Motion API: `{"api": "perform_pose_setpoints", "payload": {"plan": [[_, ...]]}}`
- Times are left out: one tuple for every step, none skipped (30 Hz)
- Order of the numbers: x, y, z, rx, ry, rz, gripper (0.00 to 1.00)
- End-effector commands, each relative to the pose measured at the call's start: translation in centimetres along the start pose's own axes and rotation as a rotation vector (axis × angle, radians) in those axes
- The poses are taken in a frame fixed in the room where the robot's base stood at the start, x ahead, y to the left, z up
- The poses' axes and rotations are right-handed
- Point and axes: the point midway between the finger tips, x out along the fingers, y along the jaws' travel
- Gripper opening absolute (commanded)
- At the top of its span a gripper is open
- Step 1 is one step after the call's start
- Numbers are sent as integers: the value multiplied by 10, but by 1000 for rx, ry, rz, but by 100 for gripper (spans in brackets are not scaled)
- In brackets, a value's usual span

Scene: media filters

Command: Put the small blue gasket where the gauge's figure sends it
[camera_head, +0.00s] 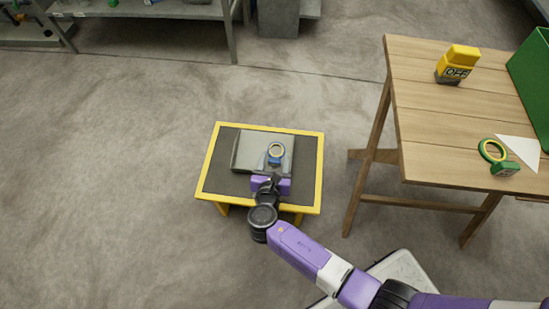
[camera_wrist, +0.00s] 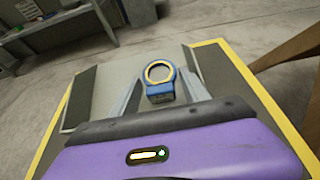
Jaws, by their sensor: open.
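The small blue gasket (camera_head: 275,159) has a yellow-edged ring standing on a blue block. It rests on a grey slab (camera_head: 250,150) on a low yellow-edged table (camera_head: 214,184). In the wrist view the gasket (camera_wrist: 160,90) stands between my fingers. My gripper (camera_wrist: 161,85) is open, one finger on each side of it; I cannot tell whether either touches it. A yellow and dark block marked "OFF" (camera_head: 457,60), possibly the gauge, stands on the wooden table (camera_head: 430,110). No other figure is readable.
A green ringed piece (camera_head: 504,169) lies near a white triangle (camera_head: 520,149) on the wooden table. A green bin (camera_head: 530,75) stands at that table's right. Metal shelves (camera_head: 150,10) are at the back. The floor left of the low table is clear.

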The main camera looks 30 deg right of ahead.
Motion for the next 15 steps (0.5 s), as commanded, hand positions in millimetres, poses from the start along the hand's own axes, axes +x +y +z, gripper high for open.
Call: {"api": "perform_pose_setpoints", "payload": {"plan": [[-2,-3,2,-3,5,-5,57],[-4,-3,6,-2,5,-4,57],[-8,-3,10,-2,4,-3,57],[-14,-2,9,-4,4,-3,57],[-20,-2,10,-5,3,-2,57],[-28,-2,11,-5,3,-1,57],[-35,-2,11,-4,2,-1,57],[-42,-2,12,-4,2,0,57],[-51,-1,13,-4,1,0,57],[-57,-1,13,-3,1,0,57],[-64,-1,13,-3,0,-1,57],[-72,-1,13,-4,0,1,57],[-78,-1,13,-4,0,0,57],[-84,0,13,-3,0,1,57],[-91,0,13,-2,-1,0,57]]}}
